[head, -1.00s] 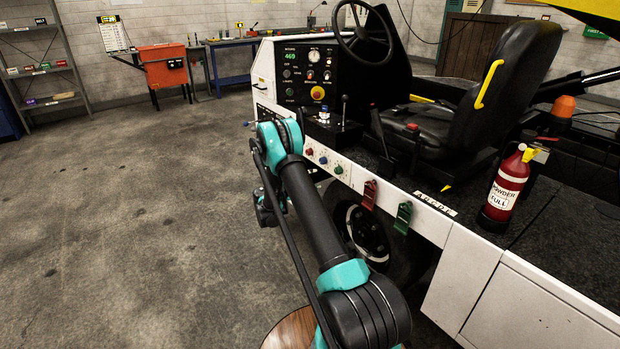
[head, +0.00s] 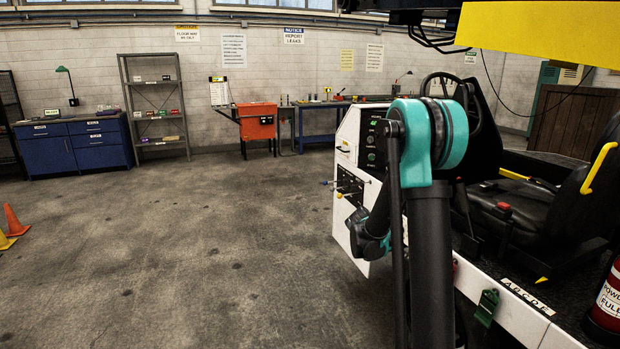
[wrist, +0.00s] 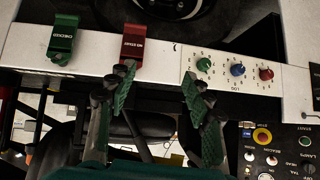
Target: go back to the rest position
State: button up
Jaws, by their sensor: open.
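My gripper (wrist: 159,92) is open and empty in the wrist view, its green-padded fingers spread apart. It faces the white side panel (wrist: 160,55) of the belt loader, between a red tag (wrist: 132,45) and three knobs, green (wrist: 203,64), blue (wrist: 237,69) and red (wrist: 266,73). I cannot tell its exact distance from the panel. In the head view my raised arm stands in front of the loader and the fingers are not clearly visible.
The loader has a steering wheel (head: 450,100), black seat (head: 585,190) and red extinguisher (head: 608,302). A green tag (head: 487,307) hangs on its side. An orange cabinet (head: 257,122), grey shelf (head: 155,105) and blue cabinet (head: 72,147) line the wall. The floor between is clear.

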jog(key=s+a+n+y, duration=0.3)
jog(key=s+a+n, duration=0.1)
jog(key=s, duration=0.6)
jog(key=s+a+f+n+y, duration=0.1)
jog(key=s+a+n+y, duration=0.2)
jog(key=s, duration=0.7)
jog(key=s+a+f+n+y, duration=0.1)
jog(key=s+a+n+y, duration=0.1)
jog(key=s+a+n, duration=0.4)
jog(key=s+n, duration=0.1)
jog(key=s, duration=0.3)
jog(key=shift+s+y, duration=0.4)
